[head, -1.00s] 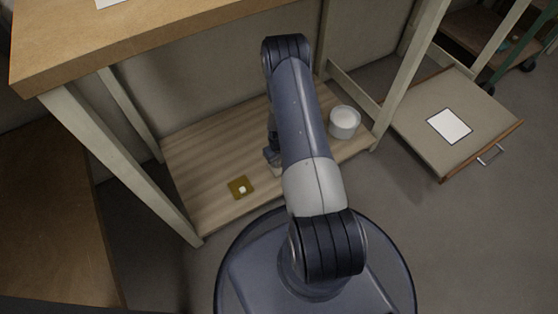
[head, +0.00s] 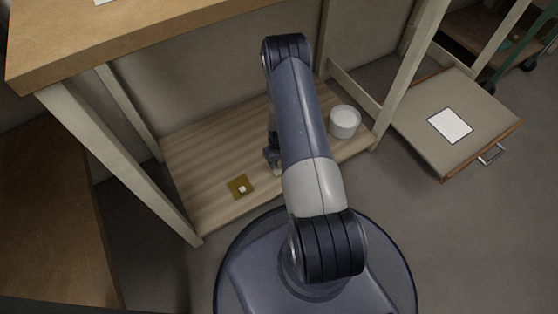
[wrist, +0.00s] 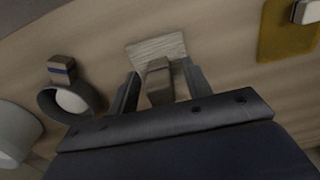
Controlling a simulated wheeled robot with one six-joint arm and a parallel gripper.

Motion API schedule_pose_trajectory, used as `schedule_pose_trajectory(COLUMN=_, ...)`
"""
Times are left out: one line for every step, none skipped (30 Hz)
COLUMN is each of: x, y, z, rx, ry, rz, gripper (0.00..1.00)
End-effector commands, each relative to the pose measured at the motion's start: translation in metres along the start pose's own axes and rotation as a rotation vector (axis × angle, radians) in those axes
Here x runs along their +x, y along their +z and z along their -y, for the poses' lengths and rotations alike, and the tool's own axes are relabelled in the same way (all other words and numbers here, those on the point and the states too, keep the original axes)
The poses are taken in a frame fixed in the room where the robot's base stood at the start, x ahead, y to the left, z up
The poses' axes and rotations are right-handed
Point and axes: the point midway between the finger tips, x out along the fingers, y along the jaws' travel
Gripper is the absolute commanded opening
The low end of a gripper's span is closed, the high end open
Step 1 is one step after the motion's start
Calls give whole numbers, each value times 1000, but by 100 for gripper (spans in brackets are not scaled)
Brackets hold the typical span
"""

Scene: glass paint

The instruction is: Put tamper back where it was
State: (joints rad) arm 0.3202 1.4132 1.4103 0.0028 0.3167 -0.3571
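A brown block-like piece (wrist: 158,82), which may be the tamper, stands between the fingers of my gripper (wrist: 160,88) in the wrist view. Gaps show on both sides of it, so my gripper is open around it and not pressing on it. A pale wood-grained pad (wrist: 156,47) lies just beyond the block; whether the two are joined I cannot tell. In the head view my gripper (head: 273,160) is low over the wooden shelf board (head: 210,150), partly hidden by my arm, with a pale bit (head: 278,171) by it.
A mustard square (head: 240,187) with a small white piece lies left of my gripper. A white tub (head: 344,122) stands to the right. The wrist view shows a dark round cup (wrist: 72,102) with a blue-striped block (wrist: 61,70) by its rim. Table legs frame the shelf.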

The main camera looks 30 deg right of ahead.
Motion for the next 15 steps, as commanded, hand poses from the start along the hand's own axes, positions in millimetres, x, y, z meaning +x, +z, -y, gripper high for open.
schedule_pose_trajectory(x=0, y=0, z=0, rx=0, ry=0, rz=0, gripper=47)
schedule_pose_trajectory(x=0, y=0, z=0, rx=0, ry=0, rz=0, gripper=47)
schedule_pose_trajectory(x=0, y=0, z=0, rx=0, ry=0, rz=0, gripper=47)
schedule_pose_trajectory(x=0, y=0, z=0, rx=0, ry=0, rz=0, gripper=47)
schedule_pose_trajectory(x=0, y=0, z=0, rx=0, ry=0, rz=1, gripper=47)
schedule_pose_trajectory(x=-1, y=0, z=0, rx=0, ry=0, rz=0, gripper=47)
schedule_pose_trajectory(x=-2, y=0, z=0, rx=0, ry=0, rz=0, gripper=47)
schedule_pose_trajectory(x=-5, y=0, z=0, rx=0, ry=0, rz=0, gripper=47)
schedule_pose_trajectory(x=-9, y=0, z=0, rx=0, ry=0, rz=-1, gripper=47)
schedule_pose_trajectory(x=-14, y=-1, z=0, rx=0, ry=1, rz=-1, gripper=47)
schedule_pose_trajectory(x=-19, y=-1, z=0, rx=0, ry=1, rz=-2, gripper=47)
schedule_pose_trajectory(x=-26, y=0, z=0, rx=0, ry=0, rz=-1, gripper=47)
schedule_pose_trajectory(x=-31, y=0, z=0, rx=0, ry=0, rz=-1, gripper=47)
schedule_pose_trajectory(x=-37, y=-1, z=0, rx=0, ry=1, rz=-2, gripper=47)
schedule_pose_trajectory(x=-44, y=-1, z=0, rx=0, ry=1, rz=-2, gripper=47)
